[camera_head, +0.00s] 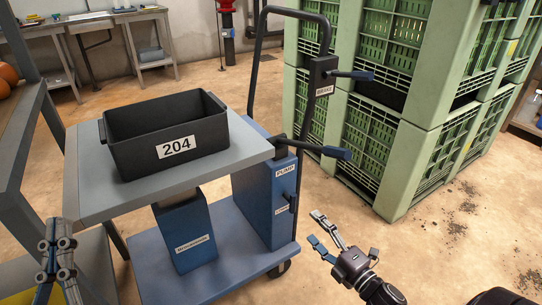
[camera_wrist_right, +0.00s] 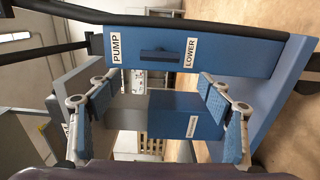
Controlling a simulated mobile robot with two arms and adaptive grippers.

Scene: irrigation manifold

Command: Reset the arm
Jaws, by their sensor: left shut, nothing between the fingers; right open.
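My right gripper (camera_head: 316,228) is open and empty. It hangs over the floor to the right of a blue lift cart, with its fingers pointing up and left toward the cart. The right wrist view shows its two fingers (camera_wrist_right: 155,90) spread apart, with the cart's blue PUMP housing (camera_wrist_right: 190,52) ahead; it also shows in the head view (camera_head: 272,195). The housing carries a dark handle and a LOWER label. My left gripper (camera_head: 56,245) is shut and empty at the lower left, with its fingers pointing up.
A black bin marked 204 (camera_head: 125,138) sits on the cart's grey platform (camera_head: 90,202). Green crates (camera_head: 415,150) are stacked behind. A grey shelf (camera_head: 30,140) stands left.

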